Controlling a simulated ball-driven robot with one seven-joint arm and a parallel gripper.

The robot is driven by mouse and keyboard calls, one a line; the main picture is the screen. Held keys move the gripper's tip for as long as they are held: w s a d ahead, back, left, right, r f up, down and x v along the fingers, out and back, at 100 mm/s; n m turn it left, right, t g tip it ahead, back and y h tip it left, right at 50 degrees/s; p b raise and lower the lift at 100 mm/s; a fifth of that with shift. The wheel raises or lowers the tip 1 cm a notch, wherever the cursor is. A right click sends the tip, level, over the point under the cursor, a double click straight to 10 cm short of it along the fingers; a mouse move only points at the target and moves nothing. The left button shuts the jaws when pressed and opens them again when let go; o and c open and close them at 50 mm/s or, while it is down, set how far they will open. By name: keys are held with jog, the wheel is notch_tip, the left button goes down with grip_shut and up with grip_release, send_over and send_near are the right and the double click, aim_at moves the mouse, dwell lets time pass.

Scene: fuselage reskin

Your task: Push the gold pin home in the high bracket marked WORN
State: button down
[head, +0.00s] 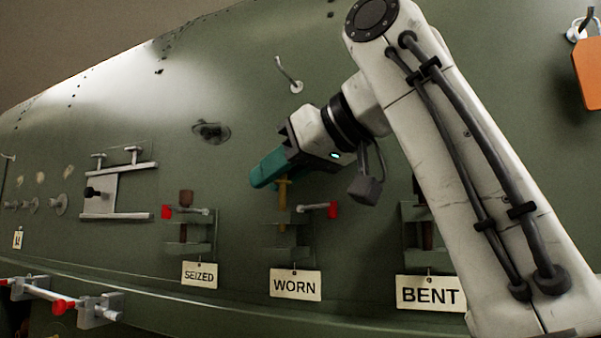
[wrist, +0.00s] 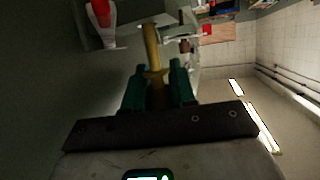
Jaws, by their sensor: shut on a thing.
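The gold pin (head: 283,192) stands upright at the bracket marked WORN (head: 298,246). Its upper part with a cross collar shows above the top plate, and gold also shows below that plate. My gripper (head: 268,176) has teal fingers and is shut on the pin's upper end. In the wrist view the pin (wrist: 151,45) runs from between my teal fingers (wrist: 157,78) toward the bracket. The WORN label (head: 296,285) hangs below the bracket. I cannot tell how deep the pin's lower end sits.
A red-ended bar (head: 332,210) sticks out to the right of the WORN bracket. The SEIZED bracket (head: 189,245) is to the left, with its own red-ended bar. The BENT bracket (head: 412,240) is to the right, partly behind my arm. A hook (head: 290,80) projects above.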

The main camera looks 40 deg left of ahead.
aim_at(285, 194)
jog(key=shift+f+b, duration=1.1)
jog(key=shift+f, duration=0.65)
jog(key=c, duration=1)
grip_release()
jog(key=shift+o, duration=0.8)
jog(key=shift+w+f, duration=0.1)
notch_tip(285, 194, up, 8)
jog(key=p, duration=0.4)
jog(key=shift+d+f+p, duration=0.1)
jog(key=shift+f+p, duration=0.15)
jog(key=shift+p, duration=0.1)
jog(key=shift+f+b, duration=0.2)
jog(key=shift+b, duration=0.6)
jog(key=shift+b, duration=0.3)
